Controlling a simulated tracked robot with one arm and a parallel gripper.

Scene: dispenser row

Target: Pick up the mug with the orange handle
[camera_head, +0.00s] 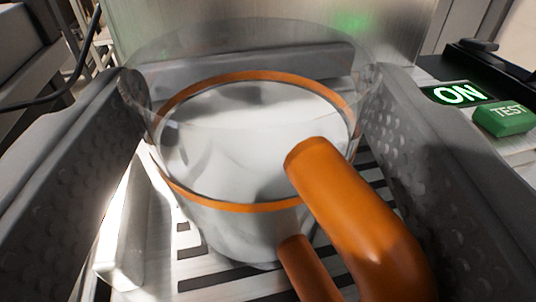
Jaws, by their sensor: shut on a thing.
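The mug (235,222) has a white body, an orange rim band, a clear upper part and an orange handle (365,235). It stands upright in the middle of the camera view, over a slotted metal grate. The handle points toward the camera, at the lower right. My gripper (255,120) has one grey dimpled finger on each side of the mug. The fingers are shut on the mug's sides. The mug's bottom edge shows close over the grate, but I cannot tell whether it touches.
The slotted grate (200,262) lies under the mug. A brushed metal panel (270,35) rises close behind it. At the right are a lit green ON sign (459,94) and a green TEST button (505,118). A black cable (75,75) hangs at the upper left.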

